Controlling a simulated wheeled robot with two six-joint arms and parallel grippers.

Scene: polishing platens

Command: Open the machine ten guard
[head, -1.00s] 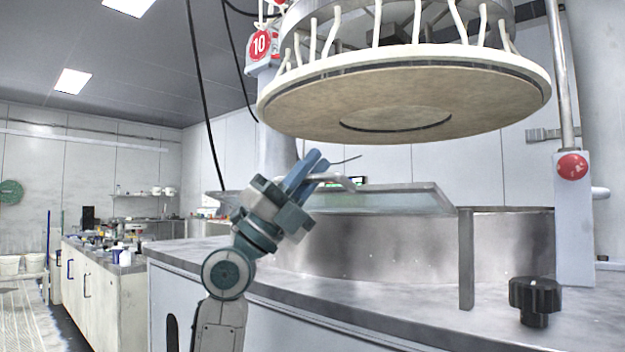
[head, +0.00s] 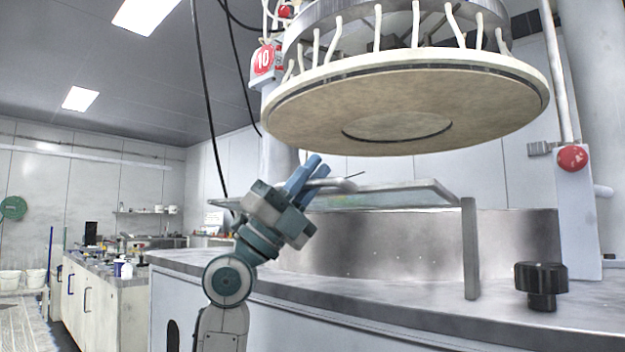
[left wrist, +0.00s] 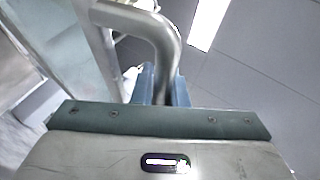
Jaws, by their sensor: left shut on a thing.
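The machine bears a red sign with the number 10 (head: 264,60). Its guard (head: 400,194) is a clear panel in a metal frame, tilted near flat above the metal basin wall, below the large round platen (head: 300,112). A bent metal handle (head: 335,185) stands out from the guard's left part. My left gripper (head: 312,172) has its blue fingers shut on this handle. In the left wrist view the handle (left wrist: 150,25) curves down between the blue fingers (left wrist: 160,85). My right gripper is not in view.
A black knob (head: 541,283) stands on the machine's grey top (head: 420,300) at the right. A red button (head: 572,158) sits on a post behind it. Black cables hang at the left. A cluttered side bench (head: 100,290) stands further left.

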